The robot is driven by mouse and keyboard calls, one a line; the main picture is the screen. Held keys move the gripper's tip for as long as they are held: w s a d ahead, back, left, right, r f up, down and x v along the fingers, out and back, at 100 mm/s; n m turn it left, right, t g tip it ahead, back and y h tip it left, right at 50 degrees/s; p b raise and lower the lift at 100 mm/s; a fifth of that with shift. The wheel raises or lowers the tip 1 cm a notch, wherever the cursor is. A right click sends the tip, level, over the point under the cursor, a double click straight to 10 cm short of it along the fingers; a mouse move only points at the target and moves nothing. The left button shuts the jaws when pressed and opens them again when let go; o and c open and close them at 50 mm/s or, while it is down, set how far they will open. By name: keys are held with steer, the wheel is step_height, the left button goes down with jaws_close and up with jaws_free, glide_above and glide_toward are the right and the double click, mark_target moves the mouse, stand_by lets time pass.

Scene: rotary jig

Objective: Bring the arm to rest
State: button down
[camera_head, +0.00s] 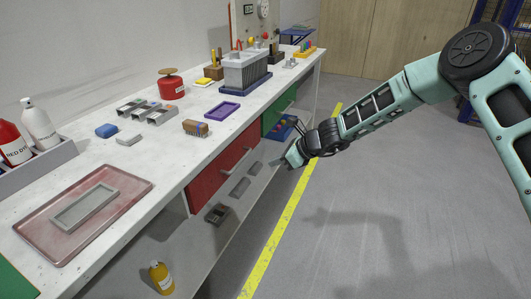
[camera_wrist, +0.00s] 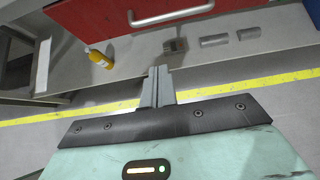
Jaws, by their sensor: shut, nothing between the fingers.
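My gripper (camera_head: 281,163) hangs in the air in front of the workbench, beside the red drawer (camera_head: 225,160) and below the level of the worktop. The arm reaches in from the right side of the head view. In the wrist view my gripper (camera_wrist: 157,72) has its two grey fingers together with nothing between them. The red drawer front also shows at the top of the wrist view (camera_wrist: 110,14), with its metal handle.
The white workbench (camera_head: 165,160) carries a pink tray (camera_head: 125,185), a purple tray (camera_head: 222,110), a red canister (camera_head: 170,88) and bottles. The floor right of the yellow line (camera_head: 290,220) is clear.

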steer(key=s+a+r+n+g+h+p, duration=0.15)
steer(key=s+a+r+n, duration=0.25)
steer(key=s+r+n, duration=0.55)
steer(key=s+a+r+n+g+p, duration=0.3)
steer(key=s+r+n, duration=0.35)
steer(key=s, duration=0.65)
steer(key=s+d+r+n+h+p, duration=0.1)
steer(key=s+d+r+n+h, duration=0.1)
steer(key=s+n, duration=0.3)
steer(key=s+d+r+n+h+p, duration=0.1)
steer(key=s+d+r+n+h, duration=0.1)
steer(key=s+d+n, duration=0.3)
steer(key=s+d+r+n+h, duration=0.2)
steer(key=s+d+r+n, duration=0.1)
steer(key=s, duration=0.8)
steer(key=shift+s+d+r+n+p, duration=0.35)
steer(key=shift+d+n, duration=0.35)
steer(key=shift+n, duration=0.5)
